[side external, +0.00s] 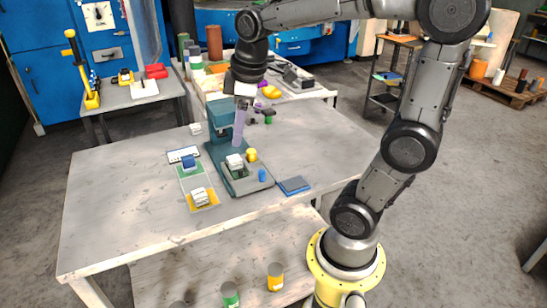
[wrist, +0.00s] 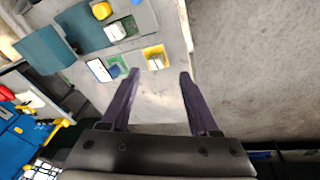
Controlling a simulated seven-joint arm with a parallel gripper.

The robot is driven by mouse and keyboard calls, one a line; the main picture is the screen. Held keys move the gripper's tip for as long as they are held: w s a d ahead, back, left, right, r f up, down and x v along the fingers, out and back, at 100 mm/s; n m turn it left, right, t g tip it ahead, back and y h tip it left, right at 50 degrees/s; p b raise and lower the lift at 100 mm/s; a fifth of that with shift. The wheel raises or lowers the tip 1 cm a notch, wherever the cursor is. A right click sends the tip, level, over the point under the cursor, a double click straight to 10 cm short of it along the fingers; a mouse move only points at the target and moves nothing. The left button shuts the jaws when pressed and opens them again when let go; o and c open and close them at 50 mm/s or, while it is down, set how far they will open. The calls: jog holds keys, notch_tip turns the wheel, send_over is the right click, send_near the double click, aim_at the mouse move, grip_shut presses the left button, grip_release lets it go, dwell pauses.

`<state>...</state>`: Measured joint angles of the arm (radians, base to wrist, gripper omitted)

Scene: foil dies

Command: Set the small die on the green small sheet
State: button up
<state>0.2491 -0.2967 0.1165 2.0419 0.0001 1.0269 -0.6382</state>
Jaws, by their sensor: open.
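An orange-yellow sheet (side external: 213,201) at the strip's near end bears a white block (side external: 199,194). Another white block (side external: 234,160) sits on the teal press's base, and a small white one (side external: 195,128) stands farther back. I cannot tell which is the small die. My gripper (side external: 239,130) is open and empty, above the table near the press. In the wrist view, the orange sheet (wrist: 147,51) shows beyond my fingertips (wrist: 159,74); the green sheet (wrist: 117,61) is left.
A white card with a dark border (side external: 176,153) lies behind the green sheet. A blue pad (side external: 294,186) lies right. The table's left is clear.

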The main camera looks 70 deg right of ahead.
jog(key=s+a+f+m+t, duration=0.2)
jog(key=s+a+m, duration=0.2)
jog(key=s+a, duration=0.3)
jog(key=s, duration=0.4)
jog(key=shift+f+t+y, duration=0.15)
jog(key=shift+t+y, duration=0.15)
jog(key=shift+t, duration=0.1)
